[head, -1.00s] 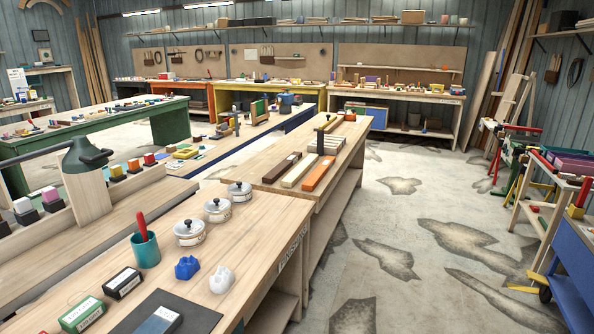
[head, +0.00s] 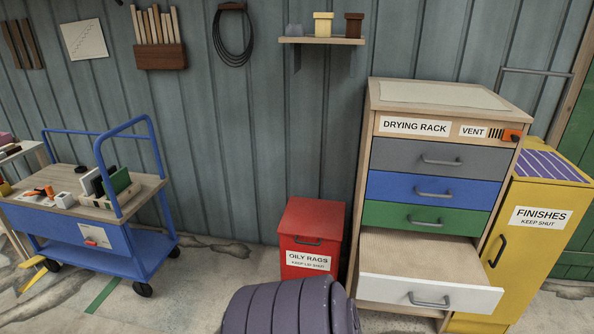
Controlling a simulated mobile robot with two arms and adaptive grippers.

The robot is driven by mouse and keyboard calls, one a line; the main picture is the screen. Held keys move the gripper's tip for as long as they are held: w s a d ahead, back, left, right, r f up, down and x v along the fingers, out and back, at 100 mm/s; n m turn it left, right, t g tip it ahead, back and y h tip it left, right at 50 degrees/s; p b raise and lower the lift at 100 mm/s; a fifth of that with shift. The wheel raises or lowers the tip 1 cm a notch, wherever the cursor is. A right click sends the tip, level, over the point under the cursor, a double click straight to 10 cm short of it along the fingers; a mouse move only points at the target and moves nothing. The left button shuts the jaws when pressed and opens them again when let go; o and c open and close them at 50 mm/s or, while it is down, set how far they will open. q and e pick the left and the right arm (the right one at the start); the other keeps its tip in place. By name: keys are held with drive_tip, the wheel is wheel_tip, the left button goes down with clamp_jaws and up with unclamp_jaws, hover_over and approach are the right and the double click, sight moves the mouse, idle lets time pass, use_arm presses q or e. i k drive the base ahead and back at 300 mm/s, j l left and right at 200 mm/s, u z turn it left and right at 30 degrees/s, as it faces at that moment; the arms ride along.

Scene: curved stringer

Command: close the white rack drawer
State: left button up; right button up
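The white rack drawer (head: 428,294) is the lowest drawer of the wooden drying rack (head: 374,130) in the head view. It is pulled out, with its bare inner bottom showing and a grey bar handle on its front. The grey, blue and green drawers (head: 425,219) above it are shut. Neither of my grippers is in view.
A red oily rags bin (head: 311,239) stands left of the rack. A yellow finishes cabinet (head: 537,222) stands close on its right. A blue cart (head: 85,237) is at the left. Some floor is clear between cart and bin.

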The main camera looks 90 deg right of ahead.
sight(434, 270)
drive_tip(key=z, duration=3.85)
